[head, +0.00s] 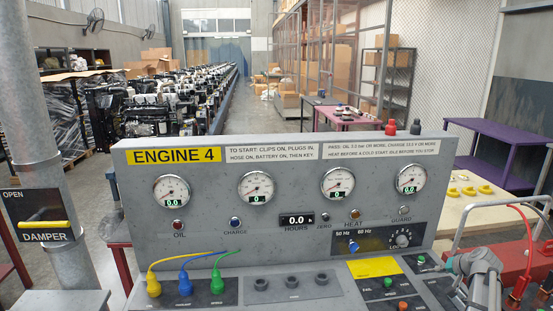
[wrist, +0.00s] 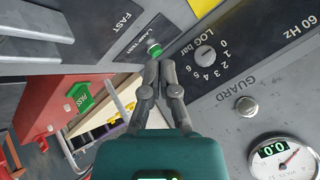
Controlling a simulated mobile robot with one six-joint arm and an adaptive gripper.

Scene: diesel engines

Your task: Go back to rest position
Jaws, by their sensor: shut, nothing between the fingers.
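My gripper (wrist: 160,68) is shut and empty in the wrist view. Its fingertips are at or very near a green button (wrist: 154,50) labelled lamp test; I cannot tell whether they touch it. In the head view my gripper (head: 441,266) is at the lower right of the engine panel (head: 240,151), close to the same green button (head: 420,259). The log knob (head: 403,240) is just above and left of it, and it also shows in the wrist view (wrist: 204,55).
Yellow, blue and green plugs (head: 184,286) with cables sit at the panel's lower left. A red-and-black clip (head: 519,286) is at the far right. A damper pipe (head: 55,200) stands at left. A purple table (head: 500,145) is behind right.

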